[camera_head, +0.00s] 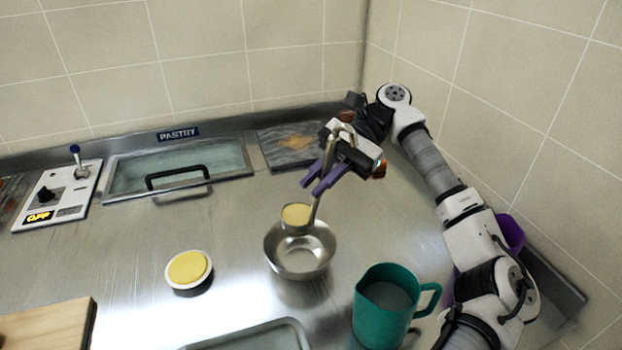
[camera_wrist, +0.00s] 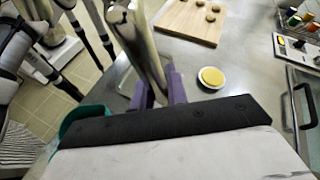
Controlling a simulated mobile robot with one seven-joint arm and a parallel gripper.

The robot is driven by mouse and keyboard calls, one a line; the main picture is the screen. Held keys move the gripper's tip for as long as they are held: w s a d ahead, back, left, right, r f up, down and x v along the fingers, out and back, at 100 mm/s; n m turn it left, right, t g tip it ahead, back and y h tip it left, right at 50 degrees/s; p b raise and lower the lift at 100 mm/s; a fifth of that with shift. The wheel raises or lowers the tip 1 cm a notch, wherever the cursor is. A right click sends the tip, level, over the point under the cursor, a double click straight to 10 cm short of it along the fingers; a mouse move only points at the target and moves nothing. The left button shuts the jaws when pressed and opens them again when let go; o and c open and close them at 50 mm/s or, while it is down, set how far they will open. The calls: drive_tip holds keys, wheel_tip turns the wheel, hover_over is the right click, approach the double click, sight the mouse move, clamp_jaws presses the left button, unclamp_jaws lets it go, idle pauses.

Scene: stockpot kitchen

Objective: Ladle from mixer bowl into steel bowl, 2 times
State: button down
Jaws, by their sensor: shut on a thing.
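My gripper (camera_head: 313,184) is shut on the steel ladle; its purple fingers close around the handle, which also shows large in the wrist view (camera_wrist: 148,50). The ladle's cup (camera_head: 295,229) hangs over the back-left part of the steel bowl (camera_head: 318,262) and holds pale yellow batter (camera_head: 297,212). The cup looks about level. The visible inside of the steel bowl is bare metal; the cup hides part of it. I see no mixer bowl that I can identify in either view.
A teal pitcher (camera_head: 375,322) stands right of the steel bowl, near my arm. A white dish with yellow content (camera_head: 188,268) sits to the left. A wooden board (camera_head: 45,325) lies front left. A control panel (camera_head: 60,194) and a handled glass lid (camera_head: 180,168) are behind.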

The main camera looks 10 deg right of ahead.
drive_tip(key=s+a+f+t+h+b, duration=0.3)
drive_tip(key=a+f+t+h+b, duration=0.1)
drive_tip(key=b, duration=0.4)
drive_tip(key=s+a+f+t+h+b, duration=0.3)
drive_tip(key=f+h+b, duration=0.3)
drive_tip(key=f+b, duration=0.2)
drive_tip(key=s+a+f+t+h+b, duration=0.4)
drive_tip(key=f+t+b, duration=0.1)
drive_tip(key=b, duration=0.4)
drive_tip(key=shift+a+f+n+h+b, duration=0.3)
drive_tip(key=shift+a+f+n+h, duration=0.1)
drive_tip(key=shift+f, duration=0.35)
wheel_tip(320, 180, down, 2)
drive_tip(key=t+h+b, duration=0.1)
drive_tip(key=b, duration=0.2)
drive_tip(key=shift+d, duration=0.1)
drive_tip(key=shift+w+f+t+h, duration=0.1)
drive_tip(key=shift+f+t+h, duration=0.5)
drive_tip(key=shift+h, duration=0.1)
drive_tip(key=shift+r, duration=0.1)
idle(2.2)
